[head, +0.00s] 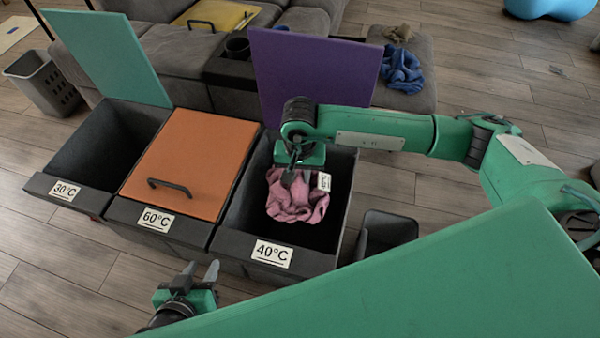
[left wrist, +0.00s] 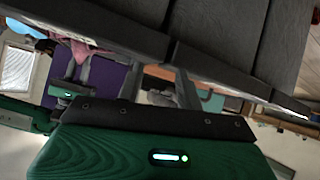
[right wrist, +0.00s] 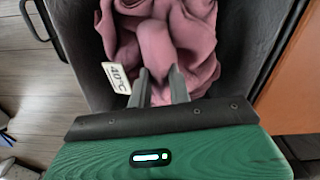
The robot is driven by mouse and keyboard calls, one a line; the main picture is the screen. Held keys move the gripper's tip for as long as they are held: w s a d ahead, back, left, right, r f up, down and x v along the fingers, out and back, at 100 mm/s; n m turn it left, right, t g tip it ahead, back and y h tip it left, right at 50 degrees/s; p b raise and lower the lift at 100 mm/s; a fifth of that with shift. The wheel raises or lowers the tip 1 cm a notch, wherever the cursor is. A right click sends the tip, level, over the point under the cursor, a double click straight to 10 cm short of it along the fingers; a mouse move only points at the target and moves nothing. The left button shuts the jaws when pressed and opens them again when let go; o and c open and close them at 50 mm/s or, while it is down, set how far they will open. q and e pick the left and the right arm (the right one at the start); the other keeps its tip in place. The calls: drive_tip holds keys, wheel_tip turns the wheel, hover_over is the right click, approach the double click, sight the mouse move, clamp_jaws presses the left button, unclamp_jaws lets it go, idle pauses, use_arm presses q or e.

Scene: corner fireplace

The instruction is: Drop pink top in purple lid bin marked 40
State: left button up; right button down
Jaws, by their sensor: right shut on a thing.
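The pink top (head: 297,201) hangs crumpled inside the opening of the 40°C bin (head: 231,239). The bin's purple lid (head: 314,75) stands open behind it. My right gripper (head: 290,176) is over the bin, shut on the pink top. Whether the cloth touches the bin floor is hard to tell. My left gripper (head: 191,271) is open and empty, low in front of the bins; its fingers (left wrist: 135,82) are apart in the left wrist view.
The 60°C bin (head: 158,227) beside it has its orange lid (head: 190,160) closed. The 30°C bin (head: 66,195) has its teal lid (head: 107,55) open. A small dark bin (head: 387,231) stands right of the 40°C bin. Blue cloth (head: 401,70) lies on the sofa behind.

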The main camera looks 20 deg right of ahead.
drive_tip(key=c, duration=1.2)
unclamp_jaws()
drive_tip(key=shift+r, duration=0.1)
use_arm(q)
drive_tip(key=a+g, duration=0.1)
drive_tip(key=s+a+y+p, duration=0.1)
drive_tip(key=shift+a+g, duration=0.35)
drive_tip(key=shift+g, duration=0.05)
use_arm(e)
wheel_tip(320, 180, up, 14)
drive_tip(key=shift+f, duration=0.2)
